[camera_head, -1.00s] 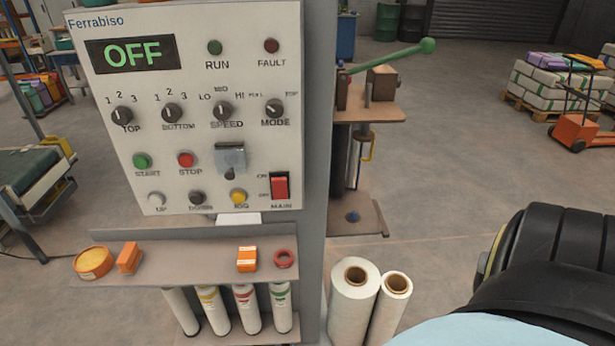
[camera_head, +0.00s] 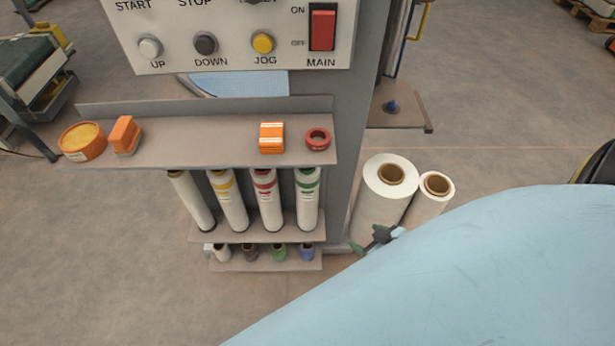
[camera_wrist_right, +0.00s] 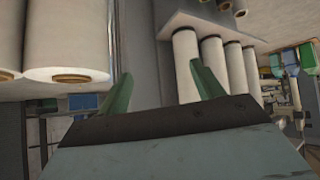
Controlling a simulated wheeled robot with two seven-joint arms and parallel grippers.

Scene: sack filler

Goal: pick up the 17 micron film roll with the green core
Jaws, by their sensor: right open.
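Several slim white film rolls stand in a rack under the machine's shelf. The rightmost one (camera_head: 307,200) has a green band near its top; its neighbours have red (camera_head: 267,200) and yellow (camera_head: 228,200) bands. No micron label is readable. A small green piece (camera_head: 279,251) sits on the low ledge below, among similar white, brown and blue ones. My right gripper (camera_head: 368,241) is low, right of the rack and in front of the large rolls. In the right wrist view its green fingers (camera_wrist_right: 163,88) are spread and empty, with slim rolls (camera_wrist_right: 188,68) beyond. My left gripper is out of view.
Two large white rolls with brown cores, a wider (camera_head: 380,200) and a narrower (camera_head: 433,200), stand beside the machine column. The shelf (camera_head: 205,142) above the rack holds orange items and a red ring (camera_head: 318,138).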

